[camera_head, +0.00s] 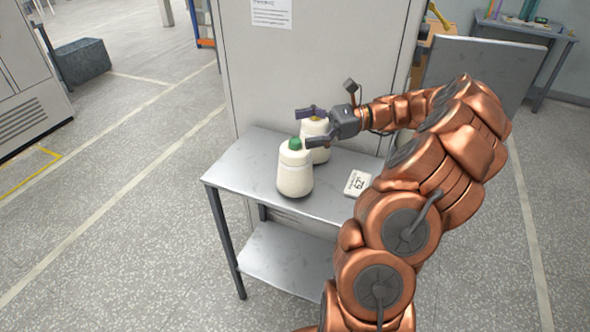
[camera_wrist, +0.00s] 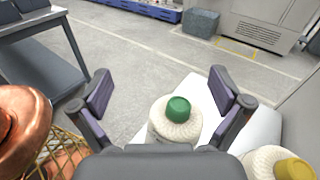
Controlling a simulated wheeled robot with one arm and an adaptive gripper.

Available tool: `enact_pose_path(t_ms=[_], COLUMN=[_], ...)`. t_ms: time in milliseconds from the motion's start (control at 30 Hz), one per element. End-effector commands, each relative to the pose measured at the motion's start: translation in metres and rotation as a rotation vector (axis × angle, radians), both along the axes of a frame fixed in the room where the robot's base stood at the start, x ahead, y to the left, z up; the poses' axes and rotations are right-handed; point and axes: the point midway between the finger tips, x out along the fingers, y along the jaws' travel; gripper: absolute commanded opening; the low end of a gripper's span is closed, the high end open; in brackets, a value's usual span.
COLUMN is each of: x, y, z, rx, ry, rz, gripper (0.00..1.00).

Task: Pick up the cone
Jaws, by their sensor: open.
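Two cream cones of wound yarn stand upright on a small grey metal table (camera_head: 226,176). The green-tipped cone (camera_head: 295,176) is nearer the front; the yellow-tipped cone (camera_head: 319,156) stands behind it, partly hidden by my gripper. My gripper (camera_head: 303,129) is open and empty, reaching in from the right at about the height of the cone tops. In the wrist view, the green-tipped cone (camera_wrist: 176,128) shows between the spread fingers of my gripper (camera_wrist: 160,76), toward the palm. The yellow-tipped cone (camera_wrist: 266,160) is outside the right finger, cut by the frame edge.
A white card with "29" on it (camera_head: 357,183) lies on the table, right of the cones. A tall grey cabinet (camera_head: 310,60) stands close behind the table. Below is a lower shelf (camera_head: 285,258). Open floor (camera_head: 120,220) lies to the left.

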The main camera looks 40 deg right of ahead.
Motion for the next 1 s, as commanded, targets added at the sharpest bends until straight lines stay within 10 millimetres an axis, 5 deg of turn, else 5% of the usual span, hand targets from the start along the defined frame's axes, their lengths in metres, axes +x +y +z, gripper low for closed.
enact_pose_path(t_ms=[100, 300, 867, 1000], x=[-0.004, -0.008, -0.008, -0.002], y=[-0.037, -0.062, -0.061, -0.051], z=[-0.009, -0.017, -0.092, -0.092], rx=[0.063, 0.107, 0.112, 0.112], ry=[0.021, 0.037, 0.038, 0.036], rz=[-0.08, -0.132, -0.131, -0.13], gripper=[1.0, 1.0, 1.0, 1.0])
